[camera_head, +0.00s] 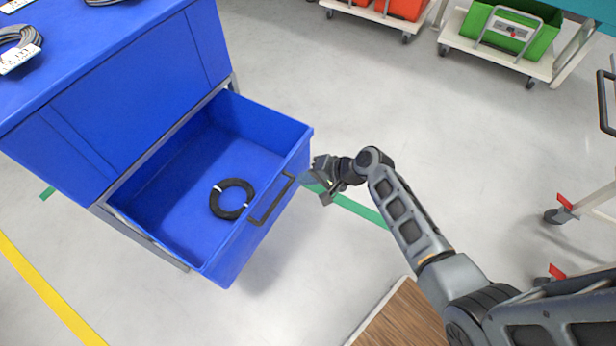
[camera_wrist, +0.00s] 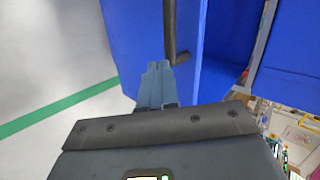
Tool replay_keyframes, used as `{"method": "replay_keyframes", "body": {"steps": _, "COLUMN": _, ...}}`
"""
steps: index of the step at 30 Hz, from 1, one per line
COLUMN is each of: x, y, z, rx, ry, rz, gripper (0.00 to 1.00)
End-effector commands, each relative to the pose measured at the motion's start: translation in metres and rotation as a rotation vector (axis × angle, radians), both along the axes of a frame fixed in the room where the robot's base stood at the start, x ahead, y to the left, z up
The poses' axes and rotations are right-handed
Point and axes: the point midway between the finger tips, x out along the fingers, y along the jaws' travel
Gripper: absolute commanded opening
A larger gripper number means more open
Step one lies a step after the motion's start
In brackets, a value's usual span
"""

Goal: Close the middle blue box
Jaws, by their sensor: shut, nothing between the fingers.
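The blue box (camera_head: 190,180) is a drawer pulled out from the blue cabinet (camera_head: 130,95) in the head view. A black cable coil (camera_head: 232,199) with white ties lies inside it. A dark bar handle (camera_head: 270,200) is on its front face. My gripper (camera_head: 308,177) is at the front face, near the right end of the handle. In the wrist view my gripper's fingers (camera_wrist: 157,75) are together and empty, pointing at the blue front, close to the end of the handle (camera_wrist: 170,30). I cannot tell whether the fingertips touch the front.
Grey cable coils (camera_head: 20,42) lie on the cabinet top. Trolleys with a green crate (camera_head: 510,25) and orange crates (camera_head: 400,8) stand at the back. A cart with red-braked wheels (camera_head: 560,205) is at the right. The floor around the drawer is clear.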

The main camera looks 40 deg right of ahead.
Motion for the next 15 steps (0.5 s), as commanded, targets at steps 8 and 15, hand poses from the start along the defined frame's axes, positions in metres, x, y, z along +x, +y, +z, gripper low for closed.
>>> {"method": "replay_keyframes", "body": {"steps": 8, "x": 0.026, "y": 0.007, "z": -0.001, "rx": -0.001, "ry": -0.002, "rz": 0.004, "gripper": 0.00}}
{"method": "replay_keyframes", "body": {"steps": 15, "x": 0.083, "y": 0.022, "z": -0.002, "rx": -0.001, "ry": -0.004, "rz": 0.004, "gripper": 0.00}}
